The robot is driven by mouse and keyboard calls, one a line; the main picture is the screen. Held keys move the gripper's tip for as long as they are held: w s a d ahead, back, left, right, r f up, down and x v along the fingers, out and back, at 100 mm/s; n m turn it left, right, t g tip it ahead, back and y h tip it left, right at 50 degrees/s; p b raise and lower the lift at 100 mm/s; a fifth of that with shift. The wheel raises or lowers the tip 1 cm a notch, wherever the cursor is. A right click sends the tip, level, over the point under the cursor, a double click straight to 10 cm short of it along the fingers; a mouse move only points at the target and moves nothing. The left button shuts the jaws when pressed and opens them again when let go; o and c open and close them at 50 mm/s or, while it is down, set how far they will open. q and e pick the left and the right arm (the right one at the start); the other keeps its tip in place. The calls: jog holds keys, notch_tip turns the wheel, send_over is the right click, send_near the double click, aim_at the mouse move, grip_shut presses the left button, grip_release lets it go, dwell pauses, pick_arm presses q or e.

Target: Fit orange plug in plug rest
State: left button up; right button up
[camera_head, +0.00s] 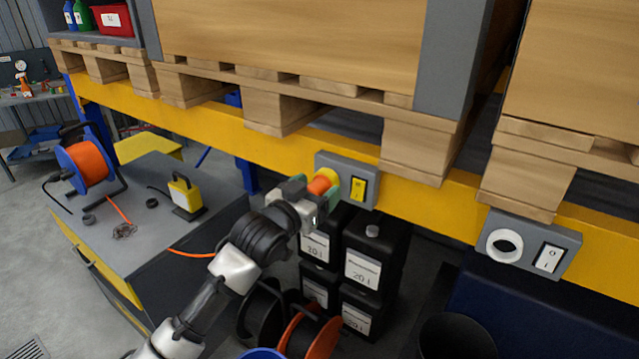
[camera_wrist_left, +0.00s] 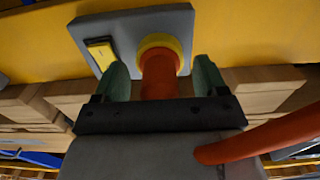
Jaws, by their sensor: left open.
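The orange plug (camera_head: 319,186) has its front end at the yellow ring (camera_head: 330,177) on a grey panel (camera_head: 338,164) fixed to the yellow beam. In the left wrist view the plug (camera_wrist_left: 159,76) meets the yellow ring (camera_wrist_left: 160,42) and looks seated in it, pointing straight in. How deep it sits is hidden. My left gripper (camera_head: 311,192) is open, with one green finger on each side of the plug; in the left wrist view small gaps show beside it (camera_wrist_left: 161,82). An orange cable (camera_wrist_left: 255,138) runs off to the right there. My right gripper is out of view.
A yellow switch (camera_head: 358,188) sits beside the ring. A second grey panel (camera_head: 530,240) with a white ring (camera_head: 504,245) is farther right. Black canisters (camera_head: 375,247) stand below the beam. A cable reel (camera_head: 88,163) stands on the grey bench at left.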

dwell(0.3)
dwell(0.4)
pick_arm(q)
jog(key=c, duration=1.2)
jog(key=shift+p, duration=0.3)
jog(key=shift+s+a+f, duration=0.1)
jog(key=shift+s, duration=0.05)
jog(key=shift+p+v, duration=0.55)
jog(key=shift+v, duration=0.3)
jog(key=shift+p+v, duration=1.1)
jog(key=shift+v, duration=0.9)
